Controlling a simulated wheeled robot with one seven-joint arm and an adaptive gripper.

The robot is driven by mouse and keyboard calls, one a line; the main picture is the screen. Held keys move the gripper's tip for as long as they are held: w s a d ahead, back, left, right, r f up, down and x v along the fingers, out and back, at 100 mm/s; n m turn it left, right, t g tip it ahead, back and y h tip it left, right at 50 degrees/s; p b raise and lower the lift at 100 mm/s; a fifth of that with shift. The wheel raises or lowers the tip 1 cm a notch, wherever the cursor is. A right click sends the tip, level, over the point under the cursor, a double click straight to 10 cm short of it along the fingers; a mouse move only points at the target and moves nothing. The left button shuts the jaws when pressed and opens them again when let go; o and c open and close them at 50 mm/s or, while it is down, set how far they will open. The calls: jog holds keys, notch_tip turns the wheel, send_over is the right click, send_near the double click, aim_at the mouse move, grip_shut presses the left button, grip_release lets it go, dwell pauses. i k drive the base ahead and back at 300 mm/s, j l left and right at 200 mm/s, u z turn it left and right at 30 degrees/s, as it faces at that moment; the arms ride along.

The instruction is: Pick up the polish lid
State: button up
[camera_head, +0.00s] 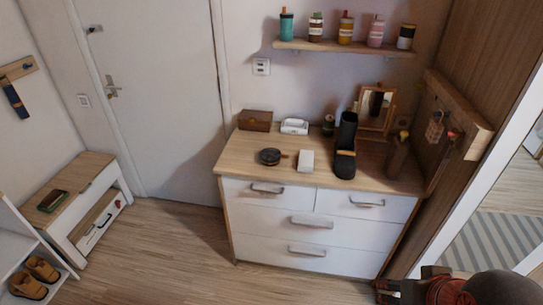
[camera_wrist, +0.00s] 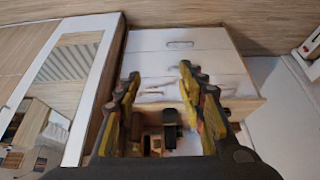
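A small dark round tin (camera_head: 270,156), which looks like the polish with its lid, lies on the left part of the dresser top (camera_head: 240,160). I cannot tell the lid apart from the tin at this size. A small brown piece shows at the tin's right side. My gripper (camera_wrist: 160,82) is open in the wrist view, with its two fingers wide apart and nothing seen held between them. The dresser (camera_wrist: 225,65) lies beyond the fingers there; I cannot make out the tin. In the head view my arm shows at the bottom right, well away from the tin.
A white block (camera_head: 306,160) and a tall black object (camera_head: 346,145) stand right of the tin. Behind are a brown box (camera_head: 255,121), a white item (camera_head: 295,126) and a mirror (camera_head: 376,108). A shelf (camera_head: 350,49) with several bottles hangs above. The floor (camera_head: 180,240) before the dresser is clear.

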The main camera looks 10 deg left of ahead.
aim_at(270, 155)
jog(key=i+j+z, duration=0.2)
jog(key=j, duration=0.2)
jog(key=i+j+z, duration=0.2)
jog(key=j, duration=0.2)
jog(key=i+j+z, duration=0.25)
jog(key=j, duration=0.2)
jog(key=j+z, duration=0.2)
jog(key=j, duration=0.3)
jog(key=i+j+z, duration=0.2)
jog(key=j, duration=0.25)
jog(key=k, duration=0.1)
